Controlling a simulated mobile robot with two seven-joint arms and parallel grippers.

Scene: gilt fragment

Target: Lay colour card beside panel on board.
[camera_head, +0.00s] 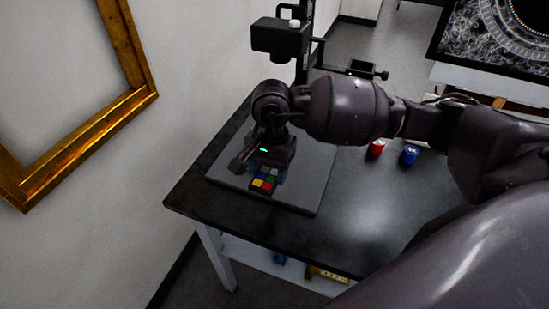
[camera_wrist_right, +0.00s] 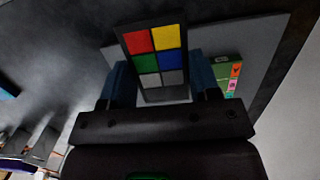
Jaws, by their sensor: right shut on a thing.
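The colour card (camera_head: 264,180) has red, yellow, green, blue and grey squares on a dark backing. My right gripper (camera_head: 267,169) is shut on it; in the right wrist view the card (camera_wrist_right: 157,62) sits between the two blue fingers. The card is over the grey board (camera_head: 304,191); I cannot tell whether it touches. The board also shows in the right wrist view (camera_wrist_right: 262,42). A small patterned piece, probably the panel (camera_wrist_right: 231,78), lies on the board to the right of the card there, partly hidden by a finger. My left gripper is not in view.
The board lies on a black table (camera_head: 345,215). A red jar (camera_head: 376,148) and a blue jar (camera_head: 409,155) stand right of the board. A camera-like device (camera_head: 280,38) on a stand rises behind. A gilt frame (camera_head: 128,50) hangs on the left wall.

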